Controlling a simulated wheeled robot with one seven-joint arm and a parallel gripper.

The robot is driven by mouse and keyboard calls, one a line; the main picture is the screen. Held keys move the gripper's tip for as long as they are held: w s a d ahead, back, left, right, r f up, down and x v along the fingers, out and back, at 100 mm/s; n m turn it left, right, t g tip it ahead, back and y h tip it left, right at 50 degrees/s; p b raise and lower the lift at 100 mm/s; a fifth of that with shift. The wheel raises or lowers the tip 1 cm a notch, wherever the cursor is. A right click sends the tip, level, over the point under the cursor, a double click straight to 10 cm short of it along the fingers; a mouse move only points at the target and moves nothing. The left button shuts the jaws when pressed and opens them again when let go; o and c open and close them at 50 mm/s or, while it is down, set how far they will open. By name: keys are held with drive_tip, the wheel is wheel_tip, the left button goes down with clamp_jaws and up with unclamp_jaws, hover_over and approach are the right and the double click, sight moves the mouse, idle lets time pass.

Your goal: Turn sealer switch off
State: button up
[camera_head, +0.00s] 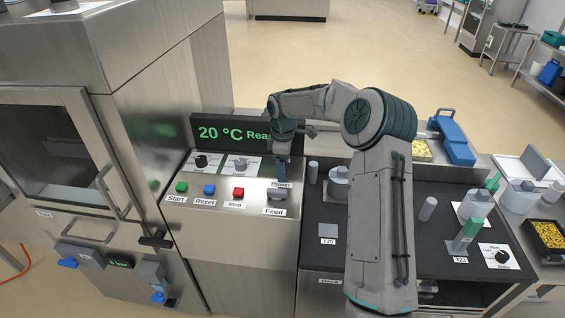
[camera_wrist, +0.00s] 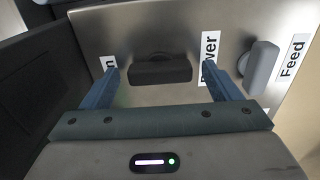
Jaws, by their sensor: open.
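The sealer's control panel (camera_head: 225,212) is a sloped steel face at the middle left in the head view. In the wrist view a black bar-shaped switch (camera_wrist: 160,68) sits on it beside the "Power" label (camera_wrist: 210,58). My gripper (camera_wrist: 160,75) is open, with one blue finger on each side of the black switch; I cannot tell whether either touches it.
A grey Feed knob (camera_head: 277,194) is close to my gripper. Green Start (camera_head: 181,187), blue Reset (camera_head: 209,189) and red Stop (camera_head: 238,192) buttons lie to the left. A dark display (camera_head: 235,134) reading "20 °C" stands behind. A dark-topped bench with several fixtures is on the right.

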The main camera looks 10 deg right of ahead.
drive_tip(key=c, duration=1)
drive_tip(key=shift+m, duration=0.3)
drive_tip(key=m+b, duration=0.1)
drive_tip(key=m, duration=0.2)
drive_tip(key=shift+m+b, duration=0.3)
drive_tip(key=m+b, duration=0.1)
drive_tip(key=m, duration=0.3)
drive_tip(key=shift+m, duration=0.3)
drive_tip(key=m, duration=0.4)
drive_tip(key=shift+m+b, duration=0.3)
drive_tip(key=shift+b, duration=0.1)
drive_tip(key=shift+r+m, duration=0.1)
drive_tip(key=shift+m, duration=2.1)
